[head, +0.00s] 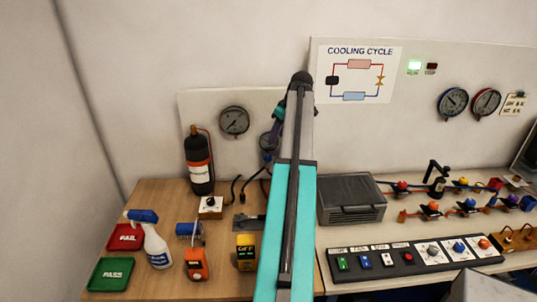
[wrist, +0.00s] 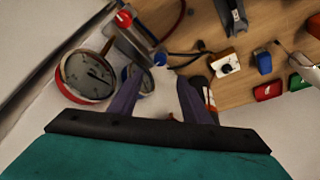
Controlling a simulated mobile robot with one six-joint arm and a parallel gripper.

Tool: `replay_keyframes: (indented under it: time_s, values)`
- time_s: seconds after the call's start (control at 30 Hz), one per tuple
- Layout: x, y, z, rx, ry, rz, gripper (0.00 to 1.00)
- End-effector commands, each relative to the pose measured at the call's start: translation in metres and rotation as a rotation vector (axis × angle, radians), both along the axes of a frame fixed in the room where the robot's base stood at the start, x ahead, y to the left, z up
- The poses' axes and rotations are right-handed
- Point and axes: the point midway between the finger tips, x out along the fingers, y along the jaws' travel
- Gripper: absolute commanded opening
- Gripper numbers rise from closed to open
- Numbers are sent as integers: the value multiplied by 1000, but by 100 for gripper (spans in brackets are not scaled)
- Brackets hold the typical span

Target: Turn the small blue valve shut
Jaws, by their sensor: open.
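A small blue knob (wrist: 160,57), which looks like the small blue valve, shows in the wrist view on a hose line just beyond my fingertips. In the head view a small blue part (head: 267,158) shows below the gauge beside my arm, partly hidden by it. My gripper (wrist: 158,79) is open, with its two purple fingers apart. The space between them looks empty, and the knob lies beyond it, apart from both fingers as far as I can tell. Other blue knobs (head: 470,203) sit on the pipe rig at the right in the head view.
A red-rimmed gauge (wrist: 86,76) and a blue-rimmed gauge (wrist: 130,75) are close to my left finger. A red knob (wrist: 123,18) is nearby. A black bottle (head: 200,163), spray bottle (head: 157,247) and grey case (head: 351,198) stand on the benches. My arm crosses the middle.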

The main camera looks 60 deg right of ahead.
Motion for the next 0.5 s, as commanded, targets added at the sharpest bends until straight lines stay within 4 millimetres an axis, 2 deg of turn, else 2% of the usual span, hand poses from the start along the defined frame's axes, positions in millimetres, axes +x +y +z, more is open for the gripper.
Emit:
replay_keyframes:
  time_s: [0.5]
  values:
    - [21, -3, -48, 1, 1, 1, 43]
